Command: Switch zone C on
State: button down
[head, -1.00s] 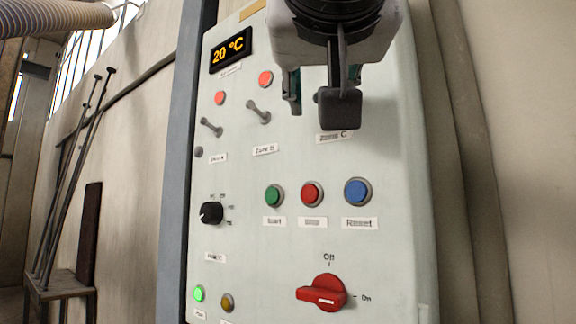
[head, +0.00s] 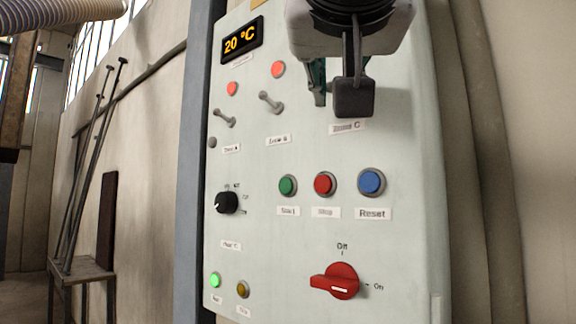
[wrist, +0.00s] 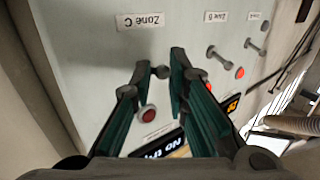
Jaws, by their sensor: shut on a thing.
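The zone C label (head: 347,127) is on the pale control panel (head: 290,240), just below my gripper (head: 335,98). In the wrist view, the zone C label (wrist: 141,21) is clear. The grey zone C toggle switch (wrist: 163,72) is partly visible between the fingertips of my gripper (wrist: 160,80), and my gripper is shut on it. A dull red lamp (wrist: 147,113) sits between the fingers. In the head view my gripper hides the switch and its lamp, and the lever's exact tilt is hard to tell.
The zone A switch (head: 224,118) and zone B switch (head: 271,102) stand to the left under red lamps. Green (head: 288,185), red (head: 324,184) and blue (head: 371,182) buttons and a red rotary knob (head: 338,281) are below. A temperature display (head: 242,40) reads 20 °C.

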notch_tip(320, 180, up, 2)
jog(key=m+g+y+p, duration=0.1)
jog(key=g+p, duration=0.1)
jog(key=p, duration=0.3)
jog(key=m+g+p, duration=0.2)
jog(key=g+p, duration=0.1)
jog(key=p, duration=0.2)
jog(key=shift+w+r+g+y+p, duration=0.1)
jog(key=shift+r+g+y+p, duration=0.05)
jog(key=shift+g+y+p, duration=0.2)
jog(key=shift+w, duration=0.1)
jog(key=c, duration=1.8)
grip_release()
jog(key=shift+o, duration=0.8)
jog(key=shift+w+a, duration=0.1)
jog(key=shift+w, duration=0.15)
jog(key=v, duration=1.2)
